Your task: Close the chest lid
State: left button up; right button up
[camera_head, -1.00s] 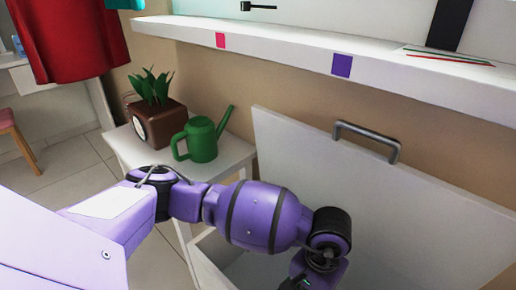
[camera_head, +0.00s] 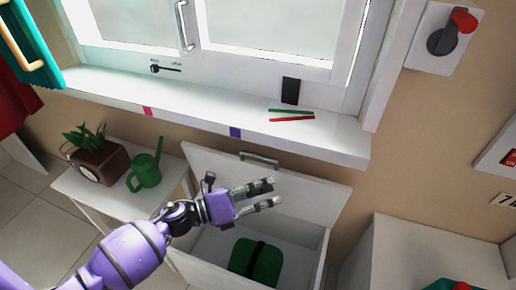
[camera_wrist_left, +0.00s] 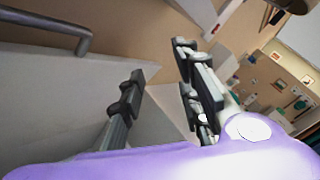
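The white chest (camera_head: 215,268) stands below the window with its lid (camera_head: 315,205) raised and leaning back toward the wall. A grey bar handle (camera_head: 259,158) sits at the lid's upper edge; it also shows at the upper left in the left wrist view (camera_wrist_left: 45,28). A green item with a dark band (camera_head: 257,262) lies inside the chest. My left gripper (camera_head: 268,194) is open and empty, in front of the lid's inner face and below the handle. Its spread fingers also show in the left wrist view (camera_wrist_left: 160,85). My right gripper is not in view.
A side table (camera_head: 85,200) to the left holds a potted plant (camera_head: 97,160) and a green watering can (camera_head: 146,171). The windowsill (camera_head: 190,118) runs above the lid. A white cabinet (camera_head: 425,255) stands at the right.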

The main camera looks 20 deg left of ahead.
aim_at(257, 155)
pick_arm(q)
jog(key=w+a+f+n+t+y, duration=0.2)
jog(key=w+a+n+t+y, duration=0.2)
jog(key=w+a+n+y, duration=0.55)
jog(key=w+n, duration=0.1)
jog(key=w+d+n+h, duration=0.1)
jog(key=n, duration=0.1)
jog(key=w+d+n+h, duration=0.1)
jog(key=shift+w+d+f+n, duration=0.1)
jog(key=shift+w+f+n, duration=0.15)
jog(key=shift+w+n, duration=0.15)
jog(key=shift+w+d, duration=0.1)
jog(key=shift+w, duration=0.05)
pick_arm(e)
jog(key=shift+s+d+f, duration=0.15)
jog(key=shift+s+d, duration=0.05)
pick_arm(q)
jog(key=shift+c, duration=0.2)
grip_shut()
